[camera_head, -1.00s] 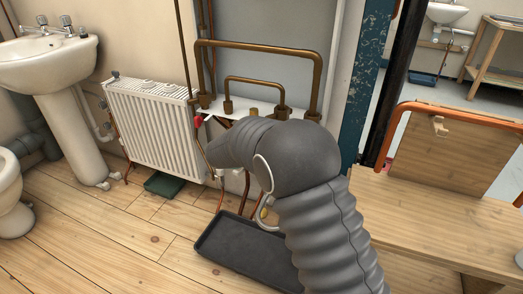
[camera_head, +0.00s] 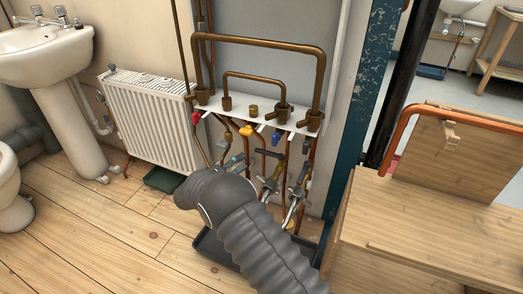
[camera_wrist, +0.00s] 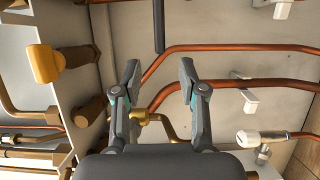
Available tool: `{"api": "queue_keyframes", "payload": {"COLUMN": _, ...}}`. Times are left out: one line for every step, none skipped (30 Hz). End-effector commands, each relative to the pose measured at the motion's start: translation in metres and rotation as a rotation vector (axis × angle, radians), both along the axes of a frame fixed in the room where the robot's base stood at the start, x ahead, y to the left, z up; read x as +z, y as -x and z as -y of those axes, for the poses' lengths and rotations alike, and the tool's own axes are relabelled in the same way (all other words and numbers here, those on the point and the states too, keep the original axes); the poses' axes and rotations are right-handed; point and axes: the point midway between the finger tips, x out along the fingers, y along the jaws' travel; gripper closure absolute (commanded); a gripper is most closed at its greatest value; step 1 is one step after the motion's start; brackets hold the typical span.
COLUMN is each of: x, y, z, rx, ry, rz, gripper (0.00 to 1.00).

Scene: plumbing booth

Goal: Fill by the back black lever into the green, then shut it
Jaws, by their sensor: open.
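My gripper (camera_wrist: 159,76) is open and empty in the wrist view, its two fingers spread apart. A dark bar that looks like a black lever (camera_wrist: 158,26) hangs between and beyond the fingertips, apart from both. In the head view, two dark levers, one (camera_head: 268,154) nearer the middle and one (camera_head: 298,163) to its right, sit on the pipes above the silver braided hoses (camera_head: 271,184). I cannot tell which of them is the back one. No gauge face or green zone can be made out.
Copper pipes (camera_wrist: 240,50) cross behind the fingers. A black tray (camera_head: 208,246) lies below the pipework. A radiator (camera_head: 152,125) stands left and a wooden bench (camera_head: 430,215) right.

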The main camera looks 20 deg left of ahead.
Motion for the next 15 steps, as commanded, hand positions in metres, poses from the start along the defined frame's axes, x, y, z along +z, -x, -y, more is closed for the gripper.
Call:
{"api": "queue_keyframes", "payload": {"x": 0.001, "y": -0.01, "z": 0.006, "rx": -0.004, "ry": 0.0, "rz": -0.001, "gripper": 0.58}}
{"api": "queue_keyframes", "payload": {"x": 0.001, "y": -0.015, "z": 0.009, "rx": -0.003, "ry": 0.0, "rz": 0.0, "gripper": 0.58}}
{"api": "queue_keyframes", "payload": {"x": 0.001, "y": -0.022, "z": 0.012, "rx": -0.003, "ry": 0.0, "rz": 0.0, "gripper": 0.58}}
{"api": "queue_keyframes", "payload": {"x": 0.001, "y": -0.027, "z": 0.015, "rx": -0.004, "ry": 0.0, "rz": 0.0, "gripper": 0.58}}
{"api": "queue_keyframes", "payload": {"x": 0.001, "y": -0.032, "z": 0.018, "rx": -0.004, "ry": 0.0, "rz": -0.001, "gripper": 0.58}}
{"api": "queue_keyframes", "payload": {"x": 0.001, "y": -0.039, "z": 0.021, "rx": -0.004, "ry": 0.0, "rz": -0.001, "gripper": 0.58}}
{"api": "queue_keyframes", "payload": {"x": 0.001, "y": -0.044, "z": 0.024, "rx": -0.005, "ry": 0.001, "rz": 0.0, "gripper": 0.58}}
{"api": "queue_keyframes", "payload": {"x": 0.001, "y": -0.049, "z": 0.027, "rx": -0.005, "ry": 0.001, "rz": 0.0, "gripper": 0.58}}
{"api": "queue_keyframes", "payload": {"x": 0.001, "y": -0.055, "z": 0.03, "rx": -0.005, "ry": 0.001, "rz": -0.002, "gripper": 0.58}}
{"api": "queue_keyframes", "payload": {"x": 0.0, "y": -0.059, "z": 0.032, "rx": -0.005, "ry": 0.0, "rz": -0.001, "gripper": 0.58}}
{"api": "queue_keyframes", "payload": {"x": 0.001, "y": -0.064, "z": 0.035, "rx": -0.006, "ry": 0.0, "rz": -0.001, "gripper": 0.58}}
{"api": "queue_keyframes", "payload": {"x": 0.001, "y": -0.069, "z": 0.037, "rx": -0.005, "ry": 0.0, "rz": -0.001, "gripper": 0.58}}
{"api": "queue_keyframes", "payload": {"x": 0.001, "y": -0.072, "z": 0.038, "rx": -0.005, "ry": 0.001, "rz": 0.0, "gripper": 0.58}}
{"api": "queue_keyframes", "payload": {"x": 0.001, "y": -0.075, "z": 0.04, "rx": -0.005, "ry": 0.001, "rz": 0.0, "gripper": 0.58}}
{"api": "queue_keyframes", "payload": {"x": 0.001, "y": -0.079, "z": 0.042, "rx": -0.006, "ry": 0.001, "rz": 0.0, "gripper": 0.58}}
